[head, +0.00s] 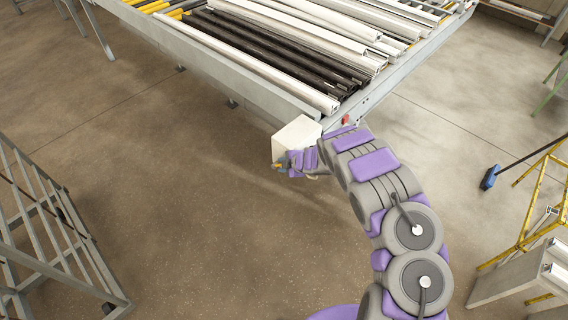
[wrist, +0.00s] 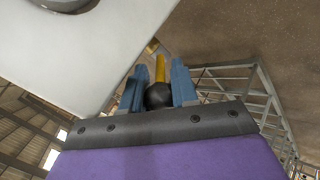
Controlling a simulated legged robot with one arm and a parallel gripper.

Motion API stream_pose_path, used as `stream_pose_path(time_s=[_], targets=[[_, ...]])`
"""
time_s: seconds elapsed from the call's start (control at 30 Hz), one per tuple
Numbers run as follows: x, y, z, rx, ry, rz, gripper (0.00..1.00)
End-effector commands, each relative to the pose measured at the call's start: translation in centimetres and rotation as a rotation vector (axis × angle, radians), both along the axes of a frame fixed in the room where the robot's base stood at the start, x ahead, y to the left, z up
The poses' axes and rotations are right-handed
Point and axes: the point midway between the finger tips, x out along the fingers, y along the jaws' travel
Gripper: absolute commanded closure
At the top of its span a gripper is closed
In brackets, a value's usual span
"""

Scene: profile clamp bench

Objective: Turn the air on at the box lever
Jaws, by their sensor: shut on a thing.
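The white control box (head: 297,138) is at the near corner of the profile bench; its white face (wrist: 85,60) fills the upper left of the wrist view. The lever shows in the wrist view as a yellow bar (wrist: 160,68) with a black ball knob (wrist: 158,96) at its near end. My gripper (wrist: 158,92) has its two blue fingers on either side of the knob and is shut on it. In the head view my gripper (head: 283,168) is small beside the box's lower front, and the lever is mostly hidden there.
The bench frame (head: 215,70) carries several white, black and yellow profiles. A red part (head: 346,119) sits at its corner near my arm. A grey rack (head: 50,235) stands at left, a yellow stand (head: 540,200) and a blue broom (head: 489,178) at right. The floor between is clear.

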Motion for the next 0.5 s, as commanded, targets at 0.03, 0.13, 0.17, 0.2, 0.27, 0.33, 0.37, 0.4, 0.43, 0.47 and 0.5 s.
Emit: stream_pose_path(time_s=[0.03,0.13,0.17,0.2,0.27,0.33,0.37,0.4,0.43,0.47,0.5], targets=[[-0.02,0.06,-0.05,-0.001,0.0,0.001,1.0],[-0.02,0.05,-0.07,-0.001,0.0,0.001,1.0],[-0.02,0.05,-0.08,-0.001,0.0,0.001,1.0],[-0.03,0.04,-0.09,-0.001,0.0,0.001,1.0],[-0.02,0.05,-0.09,-0.001,0.0,0.001,1.0],[-0.01,0.04,-0.1,-0.001,0.0,0.001,0.66],[-0.02,0.04,-0.1,-0.001,0.0,0.001,0.64],[-0.03,0.03,-0.09,-0.001,0.0,0.001,0.6],[-0.03,0.02,-0.08,-0.001,0.0,0.001,0.57],[-0.04,0.01,-0.07,-0.001,0.0,0.001,0.54],[-0.06,0.01,-0.04,0.0,0.0,0.0,0.5]])
